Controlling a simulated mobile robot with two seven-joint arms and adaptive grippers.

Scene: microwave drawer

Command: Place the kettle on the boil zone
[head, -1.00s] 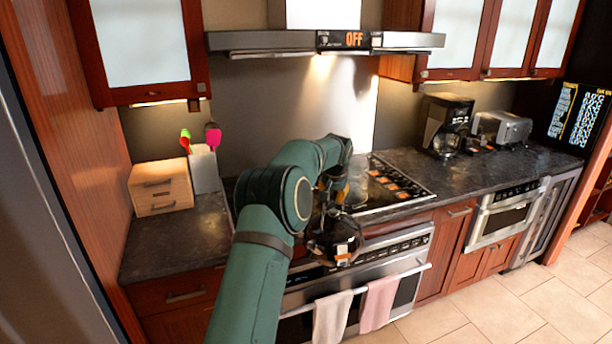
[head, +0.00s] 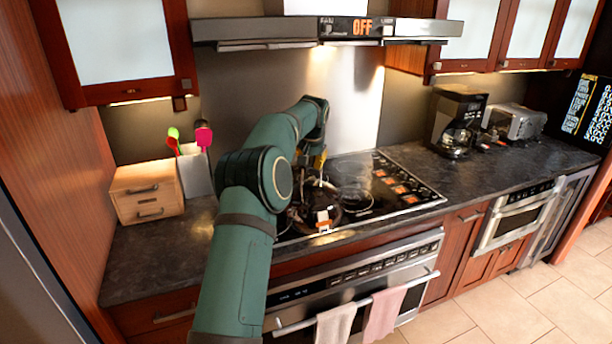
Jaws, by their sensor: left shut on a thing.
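The kettle (head: 318,212), dark and shiny with an orange-and-white patch, is over the front left part of the black cooktop (head: 408,203). My left gripper (head: 318,170) is above it and shut on it, partly hidden behind my own arm. I cannot tell whether the kettle's base touches the cooktop. Burner rings show on the cooktop, with orange marks on its right side. I cannot tell which ring is the boil zone. My right gripper is not in view.
A wooden drawer box (head: 147,192) and a utensil holder (head: 194,172) stand left of the cooktop. A coffee maker (head: 456,122) and a toaster (head: 513,122) stand at the right. The range hood (head: 250,32) hangs above. Towels (head: 382,313) hang on the oven handle.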

